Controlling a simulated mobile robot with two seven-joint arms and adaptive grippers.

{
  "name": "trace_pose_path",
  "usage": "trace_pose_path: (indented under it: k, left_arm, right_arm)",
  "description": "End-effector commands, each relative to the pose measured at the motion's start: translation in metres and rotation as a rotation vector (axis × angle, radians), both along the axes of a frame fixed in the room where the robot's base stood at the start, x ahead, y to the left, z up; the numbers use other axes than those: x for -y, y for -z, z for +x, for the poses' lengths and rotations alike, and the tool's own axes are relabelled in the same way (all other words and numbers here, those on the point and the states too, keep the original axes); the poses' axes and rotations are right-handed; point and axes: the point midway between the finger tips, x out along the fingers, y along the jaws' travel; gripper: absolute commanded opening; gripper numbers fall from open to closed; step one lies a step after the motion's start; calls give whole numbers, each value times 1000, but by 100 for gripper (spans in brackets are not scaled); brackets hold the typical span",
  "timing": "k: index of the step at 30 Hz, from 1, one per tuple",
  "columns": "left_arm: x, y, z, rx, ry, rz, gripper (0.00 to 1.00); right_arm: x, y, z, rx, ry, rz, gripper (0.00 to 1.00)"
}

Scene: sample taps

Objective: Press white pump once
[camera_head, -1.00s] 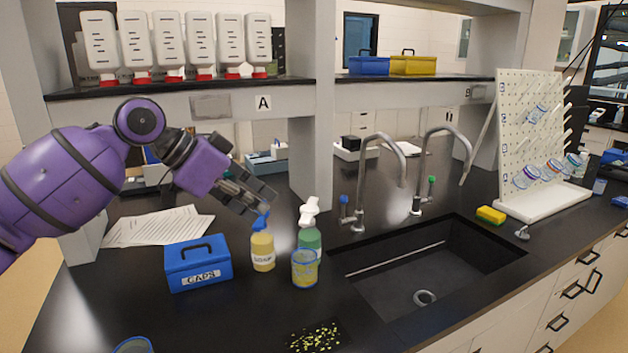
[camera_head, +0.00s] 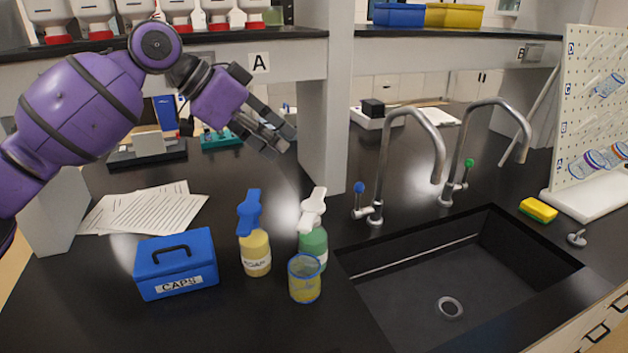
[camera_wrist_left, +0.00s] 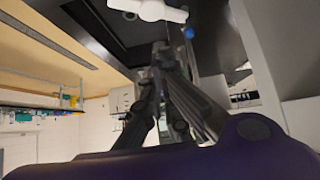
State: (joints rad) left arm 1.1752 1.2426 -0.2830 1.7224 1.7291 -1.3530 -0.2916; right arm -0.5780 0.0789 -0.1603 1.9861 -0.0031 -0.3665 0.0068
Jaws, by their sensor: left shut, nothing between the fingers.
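The white pump (camera_head: 313,208) tops a green bottle (camera_head: 313,244) beside the sink, and its head also shows at the top of the left wrist view (camera_wrist_left: 148,9). Next to it on the left, a blue pump (camera_head: 250,208) tops a yellow bottle (camera_head: 256,252) with a label. My left gripper (camera_head: 283,142) is shut and empty. It is above and a little left of the white pump in the head view, apart from both pumps. Its fingers also show in the left wrist view (camera_wrist_left: 162,50). My right gripper is out of view.
A blue-rimmed cup (camera_head: 304,282) stands close in front of the green bottle. A blue CAPS box (camera_head: 176,277) and papers (camera_head: 145,210) lie to the left. The sink (camera_head: 460,280) and two curved taps (camera_head: 437,160) are to the right. A shelf post (camera_head: 322,130) rises behind.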

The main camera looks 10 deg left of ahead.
Motion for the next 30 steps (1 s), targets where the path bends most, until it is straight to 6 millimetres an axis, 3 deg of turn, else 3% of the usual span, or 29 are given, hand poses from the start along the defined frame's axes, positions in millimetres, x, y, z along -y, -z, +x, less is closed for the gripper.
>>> trace_pose_path:
  k: [4, 11, 23, 30]
  left_arm:
    - [0, 0, 0, 0, 0, 0, 0]
    - [11, 12, 7, -2, 1, -1, 0]
    - [60, 70, 39, -1, 1, -2, 0]
    - [59, 102, 39, -1, -2, 0, 0]
  right_arm:
    - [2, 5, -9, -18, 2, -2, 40]
    - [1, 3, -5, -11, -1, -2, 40]
    - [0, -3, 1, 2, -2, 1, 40]
    - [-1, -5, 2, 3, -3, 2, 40]
